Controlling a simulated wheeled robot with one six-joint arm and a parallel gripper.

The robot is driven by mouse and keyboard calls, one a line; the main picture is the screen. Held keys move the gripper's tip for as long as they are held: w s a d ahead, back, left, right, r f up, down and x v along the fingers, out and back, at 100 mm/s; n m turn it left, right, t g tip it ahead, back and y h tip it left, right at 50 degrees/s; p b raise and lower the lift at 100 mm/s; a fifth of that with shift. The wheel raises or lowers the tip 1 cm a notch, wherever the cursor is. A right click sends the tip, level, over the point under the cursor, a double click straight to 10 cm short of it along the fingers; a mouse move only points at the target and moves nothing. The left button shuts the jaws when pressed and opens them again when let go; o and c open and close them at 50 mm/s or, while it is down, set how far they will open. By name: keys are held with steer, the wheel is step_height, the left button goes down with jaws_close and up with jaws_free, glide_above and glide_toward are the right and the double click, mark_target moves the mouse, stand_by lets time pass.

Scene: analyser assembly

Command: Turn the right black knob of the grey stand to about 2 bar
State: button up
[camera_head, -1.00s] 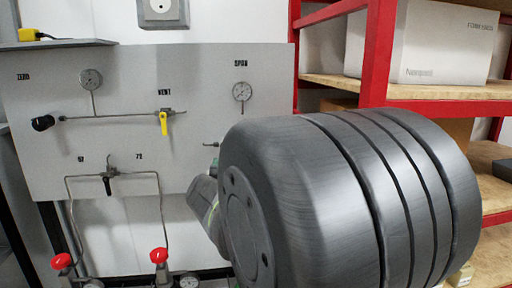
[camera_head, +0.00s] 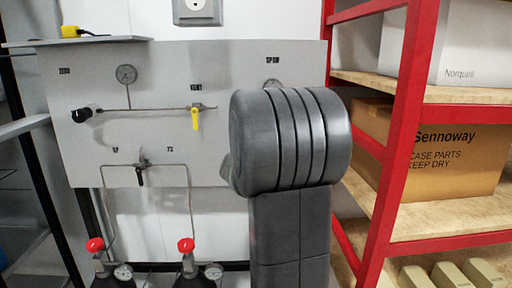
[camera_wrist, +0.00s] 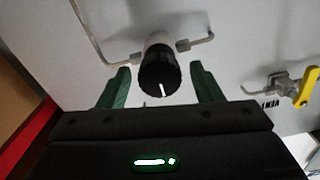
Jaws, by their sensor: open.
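The right black knob (camera_wrist: 158,75) shows in the wrist view, with a white pointer mark on its face and a pale collar behind it. My gripper (camera_wrist: 160,68) is open, its green fingers on either side of the knob with a gap on each side. I cannot tell how deep the knob sits between them. In the head view my arm hides this knob and my gripper. The grey stand panel (camera_head: 225,65) carries the SPAN gauge (camera_head: 272,83), mostly hidden behind my arm; its reading cannot be seen.
The left black knob (camera_head: 81,115), left gauge (camera_head: 126,74) and yellow vent valve (camera_head: 195,118) are on the panel; the valve also shows in the wrist view (camera_wrist: 305,87). Two red-knobbed bottles stand below. A red shelf (camera_head: 402,140) with boxes stands close on the right.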

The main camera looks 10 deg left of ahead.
steer(key=c, duration=1)
steer(key=shift+m+b, duration=0.3)
steer(key=shift+b, duration=0.05)
